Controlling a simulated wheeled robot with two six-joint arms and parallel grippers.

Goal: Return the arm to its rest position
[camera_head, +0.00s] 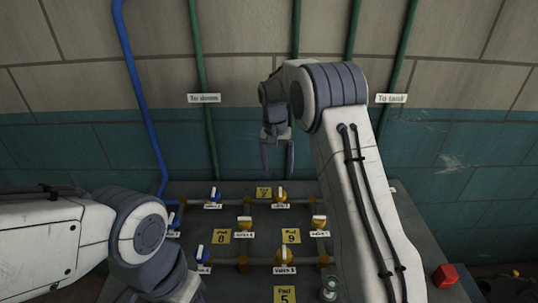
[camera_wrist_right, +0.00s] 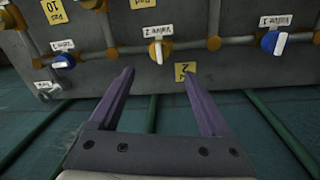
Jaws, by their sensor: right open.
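My right arm (camera_head: 360,190) rises from the bottom and bends at the top, over the far part of the valve panel. My right gripper (camera_head: 277,158) hangs with its fingers down in front of the tiled wall, near the panel's far edge. In the right wrist view the gripper (camera_wrist_right: 157,74) is open and nothing is between its fingers. The panel (camera_wrist_right: 220,62) lies beyond the fingertips, its labels upside down. My left arm (camera_head: 60,235) comes in from the left and bends down at the lower left. Its gripper is out of view.
The grey panel (camera_head: 262,230) carries pipes with several blue and yellow valves and yellow pad labels. A blue pipe (camera_head: 137,85) and several green pipes (camera_head: 203,75) run up the wall. A red box (camera_head: 445,275) sits at the lower right.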

